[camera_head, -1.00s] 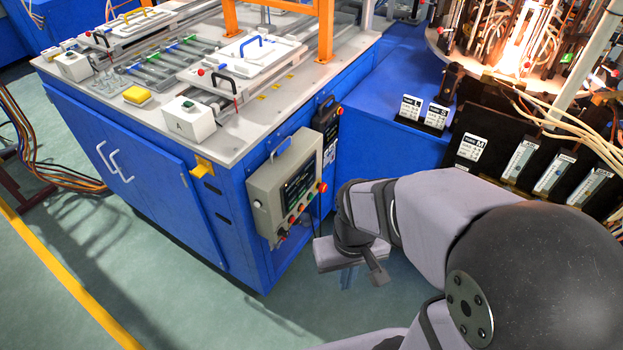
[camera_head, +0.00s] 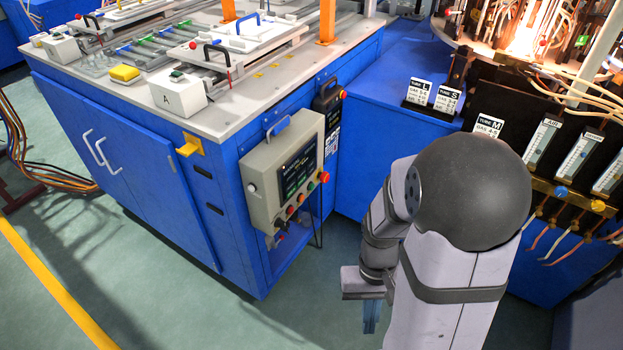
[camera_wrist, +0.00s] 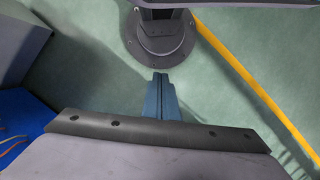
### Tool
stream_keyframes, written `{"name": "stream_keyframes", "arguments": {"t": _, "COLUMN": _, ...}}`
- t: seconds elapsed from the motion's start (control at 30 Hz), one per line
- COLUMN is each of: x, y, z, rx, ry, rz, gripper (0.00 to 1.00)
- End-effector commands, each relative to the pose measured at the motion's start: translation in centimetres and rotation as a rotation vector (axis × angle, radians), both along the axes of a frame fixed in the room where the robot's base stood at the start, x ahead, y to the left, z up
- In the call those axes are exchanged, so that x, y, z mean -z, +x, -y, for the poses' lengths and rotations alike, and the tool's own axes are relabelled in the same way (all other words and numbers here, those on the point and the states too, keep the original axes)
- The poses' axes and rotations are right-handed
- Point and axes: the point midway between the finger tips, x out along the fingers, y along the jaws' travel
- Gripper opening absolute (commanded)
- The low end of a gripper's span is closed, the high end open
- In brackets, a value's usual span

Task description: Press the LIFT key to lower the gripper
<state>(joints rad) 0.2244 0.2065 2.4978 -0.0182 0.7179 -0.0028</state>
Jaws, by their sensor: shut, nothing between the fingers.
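A grey control box (camera_head: 286,172) with a dark screen (camera_head: 297,170) hangs on the side of the blue cabinet. Its round buttons (camera_head: 300,199) sit below the screen, with a red one at the right side. I cannot read which key is LIFT. My gripper (camera_head: 371,318) is low over the floor, to the right of and below the box, apart from it. In the wrist view my gripper's blue fingers (camera_wrist: 162,82) are together and empty, with the green floor beyond them. The control box does not show in the wrist view.
The blue cabinet (camera_head: 120,165) carries a grey worktop with fixtures and a white block marked A (camera_head: 178,95). Flow meters (camera_head: 583,155) and loose hoses stand at the right, near a lit burner area. Green floor (camera_head: 200,310) is clear in front of the cabinet.

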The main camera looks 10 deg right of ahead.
Motion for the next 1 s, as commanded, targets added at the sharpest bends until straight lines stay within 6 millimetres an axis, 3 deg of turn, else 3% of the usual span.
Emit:
{"name": "stream_keyframes", "arguments": {"t": 0.03, "x": 3.2, "y": 0.0, "z": 0.6, "rx": 0.01, "ry": 0.001, "rz": -0.022, "gripper": 0.0}}
{"name": "stream_keyframes", "arguments": {"t": 0.2, "x": 9.5, "y": 2.3, "z": 3.3, "rx": 0.009, "ry": -0.025, "rz": 0.01, "gripper": 0.0}}
{"name": "stream_keyframes", "arguments": {"t": 0.37, "x": 14.0, "y": 6.7, "z": 6.1, "rx": -0.038, "ry": -0.066, "rz": 0.137, "gripper": 0.0}}
{"name": "stream_keyframes", "arguments": {"t": 0.5, "x": 16.2, "y": 11.9, "z": 8.2, "rx": -0.111, "ry": -0.107, "rz": 0.3, "gripper": 0.0}}
{"name": "stream_keyframes", "arguments": {"t": 0.63, "x": 16.3, "y": 17.6, "z": 9.6, "rx": -0.197, "ry": -0.147, "rz": 0.479, "gripper": 0.0}}
{"name": "stream_keyframes", "arguments": {"t": 0.77, "x": 14.8, "y": 23.2, "z": 10.3, "rx": -0.286, "ry": -0.188, "rz": 0.667, "gripper": 0.0}}
{"name": "stream_keyframes", "arguments": {"t": 1.0, "x": 9.1, "y": 32.1, "z": 10.2, "rx": -0.442, "ry": -0.264, "rz": 1.013, "gripper": 0.0}}
